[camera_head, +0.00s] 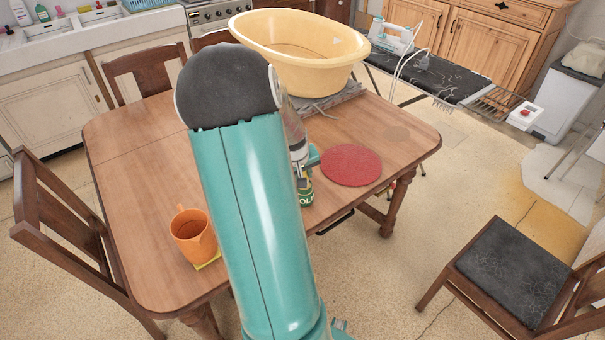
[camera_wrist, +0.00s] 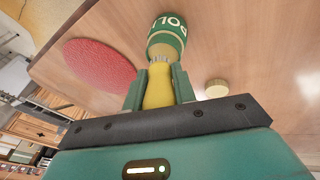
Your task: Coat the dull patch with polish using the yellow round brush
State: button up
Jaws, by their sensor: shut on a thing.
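My gripper (camera_wrist: 159,72) is shut on the yellow round brush (camera_wrist: 158,92), held between its two green fingers. The brush's pale bristles are at the mouth of a green jar (camera_wrist: 167,28) with partly visible lettering "POL". I cannot tell how deep the bristles reach into it. In the head view the jar (camera_head: 306,194) stands near the table's front edge, partly hidden by my arm, with my gripper just above it. The dull patch (camera_head: 397,133) looks like a faint, paler oval on the table's right corner, well to the right of my gripper.
A red round mat (camera_head: 351,165) lies between the jar and the patch. A small pale round lid (camera_wrist: 217,88) lies beside the jar. A large yellow basin (camera_head: 300,75) stands at the table's back, and an orange mug (camera_head: 193,236) at front left. Chairs surround the wooden table (camera_head: 135,190).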

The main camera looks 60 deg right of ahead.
jog(key=shift+f, duration=0.65)
dwell(1.3)
jog(key=shift+r, duration=3.55)
